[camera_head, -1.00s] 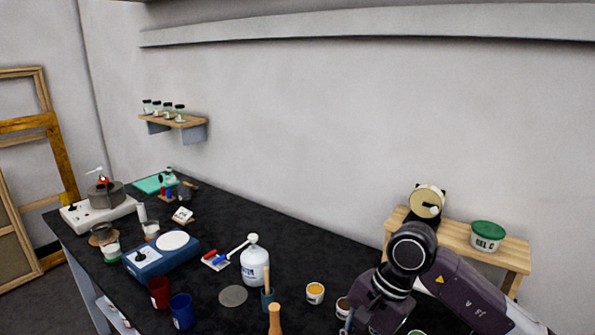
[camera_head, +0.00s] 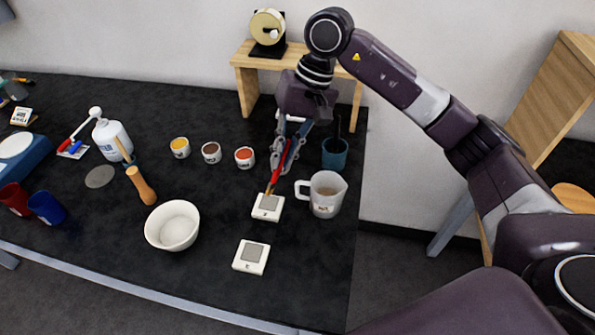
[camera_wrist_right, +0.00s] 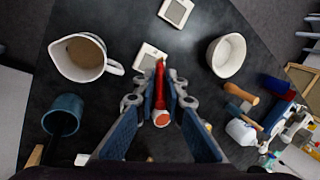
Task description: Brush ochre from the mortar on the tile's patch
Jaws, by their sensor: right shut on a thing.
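My right gripper (camera_head: 291,150) is shut on a red-handled brush (camera_head: 275,180), which also shows between the fingers in the wrist view (camera_wrist_right: 160,82). The brush points down at a white tile with a grey patch (camera_head: 267,206). Its tip overlaps the tile's upper part; I cannot tell whether it touches. A second similar tile (camera_head: 251,257) lies nearer the front. The white mortar bowl (camera_head: 172,225) stands left of the tiles; its inside looks pale. It also shows in the wrist view (camera_wrist_right: 227,55). A yellow-ochre pot (camera_head: 180,148) stands farther back. My left gripper is not in view.
A white jug (camera_head: 325,194) stands close to the right of the brush, with a teal cup (camera_head: 335,153) behind it. Brown (camera_head: 211,153) and orange (camera_head: 245,157) pots stand left of the gripper. A wooden handle (camera_head: 141,186) is near the mortar.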

